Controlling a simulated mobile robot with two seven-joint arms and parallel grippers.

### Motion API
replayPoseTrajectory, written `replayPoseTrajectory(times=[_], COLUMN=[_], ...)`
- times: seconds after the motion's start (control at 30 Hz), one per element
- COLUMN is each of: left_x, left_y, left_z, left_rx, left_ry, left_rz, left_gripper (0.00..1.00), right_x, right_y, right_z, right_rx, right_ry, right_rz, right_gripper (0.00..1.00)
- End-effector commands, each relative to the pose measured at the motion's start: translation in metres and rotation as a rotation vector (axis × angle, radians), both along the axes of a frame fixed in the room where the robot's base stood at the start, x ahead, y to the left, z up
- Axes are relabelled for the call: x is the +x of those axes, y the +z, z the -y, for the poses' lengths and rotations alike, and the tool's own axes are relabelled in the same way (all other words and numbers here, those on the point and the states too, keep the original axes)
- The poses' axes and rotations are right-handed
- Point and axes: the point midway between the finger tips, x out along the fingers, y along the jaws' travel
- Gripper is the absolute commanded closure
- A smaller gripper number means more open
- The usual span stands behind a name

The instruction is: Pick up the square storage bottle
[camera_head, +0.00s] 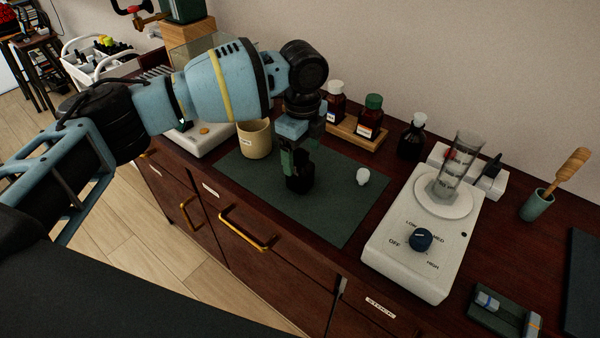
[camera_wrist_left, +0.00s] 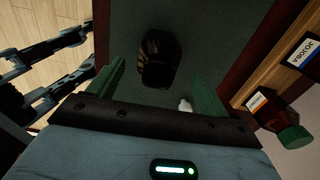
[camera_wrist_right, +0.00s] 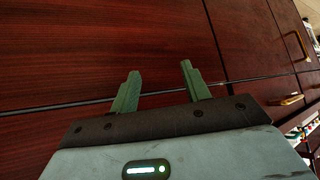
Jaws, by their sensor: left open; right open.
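A dark, nearly black square bottle (camera_head: 299,182) stands on the green mat (camera_head: 335,218), with its upper part hidden by my left gripper (camera_head: 299,158). In the left wrist view the bottle (camera_wrist_left: 160,58) shows ahead, between the lines of the two green fingers (camera_wrist_left: 157,74). The left gripper is open above the bottle; I cannot tell whether a finger touches it. A small white rounded piece (camera_head: 362,176) lies on the mat right of the bottle. My right gripper (camera_wrist_right: 160,70) is open and empty in front of dark wooden drawer fronts.
A beige cup (camera_head: 254,140) stands at the mat's left edge. Brown bottles sit in a wooden rack (camera_head: 356,133) behind, with a dark bottle (camera_head: 411,140) beside it. A white hotplate stirrer (camera_head: 412,262) holding a beaker (camera_head: 455,165) stands at the right. The mat's front is clear.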

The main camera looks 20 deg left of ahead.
Motion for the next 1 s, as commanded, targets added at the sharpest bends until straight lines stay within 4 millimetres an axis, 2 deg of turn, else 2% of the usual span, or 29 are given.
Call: replayPoseTrajectory(times=[0.33, 0.67, 1.0], left_x=[-0.002, -0.002, -0.002], left_y=[-0.044, -0.049, -0.049], left_z=[-0.004, -0.004, -0.004], left_rx=[0.002, 0.001, 0.002], left_ry=[0.001, 0.001, 0.001], left_rz=[-0.003, -0.002, -0.002], left_gripper=[0.22, 0.23, 0.68], right_x=[0.006, 0.006, 0.006], right_y=[0.007, 0.007, 0.006], right_z=[-0.001, -0.003, -0.002], right_rx=[0.002, 0.007, 0.007], right_ry=[-0.003, -0.009, -0.009], right_rz=[0.017, 0.017, 0.016], right_gripper=[0.53, 0.53, 0.53])
